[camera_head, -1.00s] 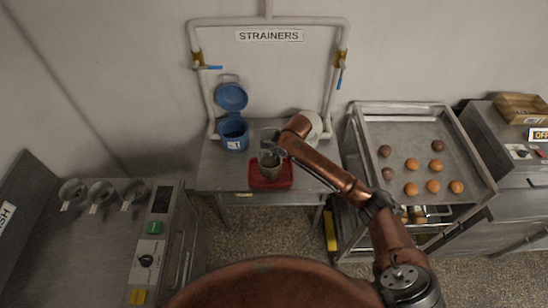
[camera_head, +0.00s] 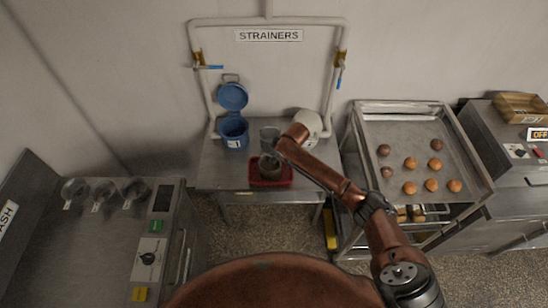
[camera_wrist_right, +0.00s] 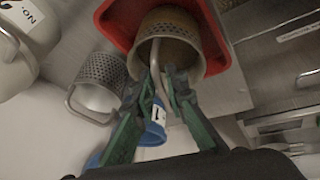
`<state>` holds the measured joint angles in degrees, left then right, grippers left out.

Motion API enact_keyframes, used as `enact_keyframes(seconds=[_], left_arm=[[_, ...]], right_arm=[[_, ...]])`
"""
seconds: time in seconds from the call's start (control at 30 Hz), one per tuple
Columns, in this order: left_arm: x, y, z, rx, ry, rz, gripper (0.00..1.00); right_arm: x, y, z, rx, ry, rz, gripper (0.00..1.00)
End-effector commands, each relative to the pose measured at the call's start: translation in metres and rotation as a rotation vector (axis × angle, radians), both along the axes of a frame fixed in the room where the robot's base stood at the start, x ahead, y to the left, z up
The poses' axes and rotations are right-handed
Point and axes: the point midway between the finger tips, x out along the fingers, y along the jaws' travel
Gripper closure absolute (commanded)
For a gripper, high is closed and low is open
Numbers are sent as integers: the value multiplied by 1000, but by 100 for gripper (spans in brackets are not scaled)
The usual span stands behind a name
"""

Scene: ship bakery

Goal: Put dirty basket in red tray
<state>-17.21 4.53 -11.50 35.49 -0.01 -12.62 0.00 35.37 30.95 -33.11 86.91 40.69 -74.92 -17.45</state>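The red tray (camera_head: 284,182) lies on the metal table under the STRAINERS sign. A dirty brownish perforated basket (camera_head: 269,165) is within the tray's outline; the wrist view shows the basket (camera_wrist_right: 182,32) upside-on, its mouth and handle towards me. My right gripper (camera_wrist_right: 162,71) is at the basket's rim, its fingertips close together on either side of the thin handle. It looks shut on that handle. Whether the basket's base rests fully on the tray (camera_wrist_right: 118,22) is hidden. In the head view the right arm covers part of this area. My left gripper is out of view.
A cleaner grey basket (camera_head: 266,136) stands just behind the tray; it is beside my fingers in the wrist view (camera_wrist_right: 98,85). A white container (camera_head: 311,126) and an open blue bucket (camera_head: 234,134) flank it. A rack with buns (camera_head: 418,120) is on the right.

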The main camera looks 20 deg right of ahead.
Motion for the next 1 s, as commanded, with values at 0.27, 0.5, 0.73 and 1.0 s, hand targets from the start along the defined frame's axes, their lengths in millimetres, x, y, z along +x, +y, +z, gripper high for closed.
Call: enact_keyframes(seconds=[0.27, 0.5, 0.73, 1.0], left_arm=[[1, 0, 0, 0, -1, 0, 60], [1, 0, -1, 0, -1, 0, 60], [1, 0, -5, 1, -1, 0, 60], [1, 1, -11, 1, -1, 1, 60]], right_arm=[[0, 0, 0, 0, 0, 0, 78], [-2, -1, 9, 0, -2, 1, 78], [-17, -10, 47, -1, -5, 2, 78], [-37, -20, 94, 0, -3, 1, 78]])
